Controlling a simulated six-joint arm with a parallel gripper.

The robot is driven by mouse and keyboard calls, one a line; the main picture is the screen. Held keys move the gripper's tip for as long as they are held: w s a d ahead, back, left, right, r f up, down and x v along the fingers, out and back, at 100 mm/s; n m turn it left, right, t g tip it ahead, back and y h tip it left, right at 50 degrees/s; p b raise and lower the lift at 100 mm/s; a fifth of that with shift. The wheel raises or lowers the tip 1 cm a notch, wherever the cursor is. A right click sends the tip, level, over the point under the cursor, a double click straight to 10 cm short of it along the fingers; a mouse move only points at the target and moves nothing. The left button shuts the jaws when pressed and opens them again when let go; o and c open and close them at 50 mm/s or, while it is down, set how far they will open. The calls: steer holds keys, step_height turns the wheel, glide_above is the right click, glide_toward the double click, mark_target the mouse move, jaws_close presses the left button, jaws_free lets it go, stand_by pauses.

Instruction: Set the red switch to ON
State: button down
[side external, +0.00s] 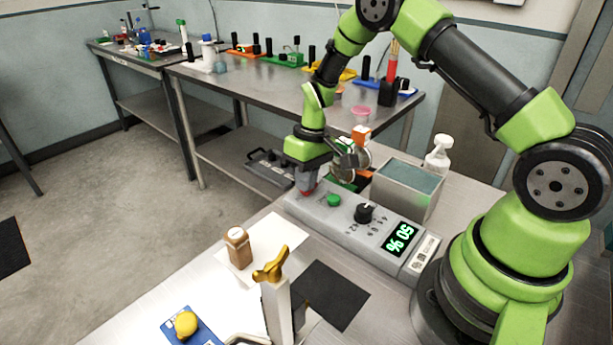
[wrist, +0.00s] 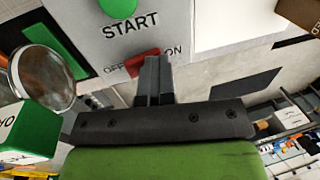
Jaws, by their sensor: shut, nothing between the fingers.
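The red switch (wrist: 138,62) sits on the grey control box between the printed words OFF and ON. In the wrist view it shows just left of my fingers, which hide part of it. Which way it is set I cannot tell. My gripper (wrist: 155,72) is shut and empty, its fingertips close over the box on the ON side of the red. In the side view my gripper (side external: 309,180) points down at the far left end of the control box (side external: 290,203), with red showing at its tips. Contact is unclear.
A brown bottle (side external: 238,250) and a gold-topped stand (side external: 275,300) are in front.

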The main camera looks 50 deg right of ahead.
steer(key=shift+d, duration=0.1)
steer(key=shift+d+r, duration=0.15)
steer(key=shift+d, duration=0.6)
step_height(320, 180, up, 14)
steer(key=d, duration=0.2)
steer(key=shift+d, duration=0.35)
steer(key=shift+a, duration=0.7)
